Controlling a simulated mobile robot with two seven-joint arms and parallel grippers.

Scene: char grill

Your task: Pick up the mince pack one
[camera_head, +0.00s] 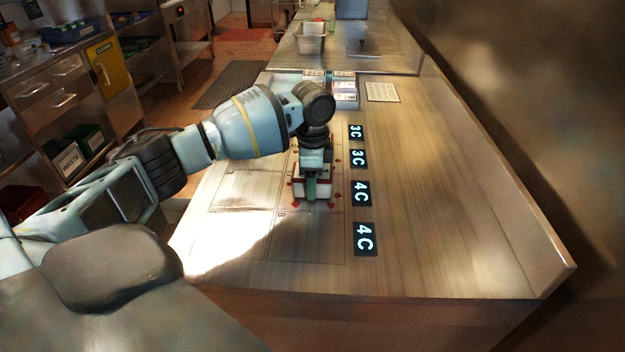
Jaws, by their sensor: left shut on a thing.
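My left gripper (313,190) points down over the steel counter and is shut on a red and white mince pack (326,186). My gripper and wrist cover much of the pack. From this view I cannot tell whether the pack touches the counter or is just above it. My right gripper is not in view.
The counter (450,190) has marked squares and several temperature displays (360,193) right of the gripper. More packs (344,88) and a printed card (382,92) lie farther back. A metal container (310,38) stands at the far end. The counter's right side is clear, bounded by a raised edge.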

